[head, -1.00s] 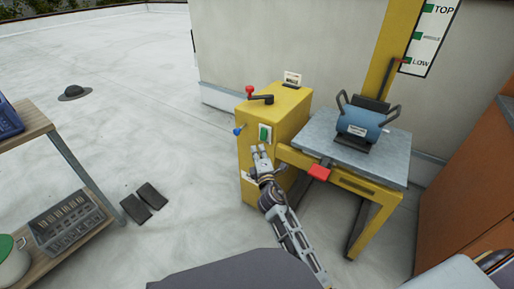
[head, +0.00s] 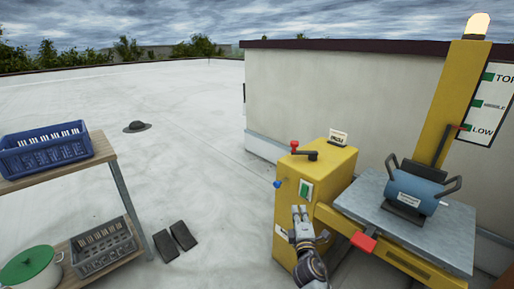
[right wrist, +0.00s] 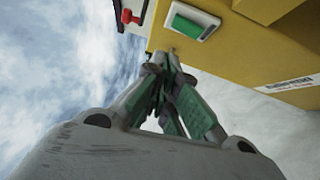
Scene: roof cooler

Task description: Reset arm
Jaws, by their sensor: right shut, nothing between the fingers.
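My right gripper (head: 300,212) is at the bottom centre of the head view, in front of the yellow lift's control box (head: 318,185). It also shows in the right wrist view (right wrist: 165,62), where its fingers are closed together with nothing between them. The green switch (head: 305,190) on the box is just above the fingertips in the head view; it also shows in the right wrist view (right wrist: 190,25). I cannot tell whether the fingers touch the box. My left gripper is out of view.
A blue cylindrical unit (head: 417,187) rests on the lift's grey platform (head: 450,235), with a red pedal-like block (head: 363,241) at its front. A shelf (head: 60,172) with a blue crate (head: 45,153) stands left. Two dark pads (head: 165,245) lie on the pale roof. Open roof lies between.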

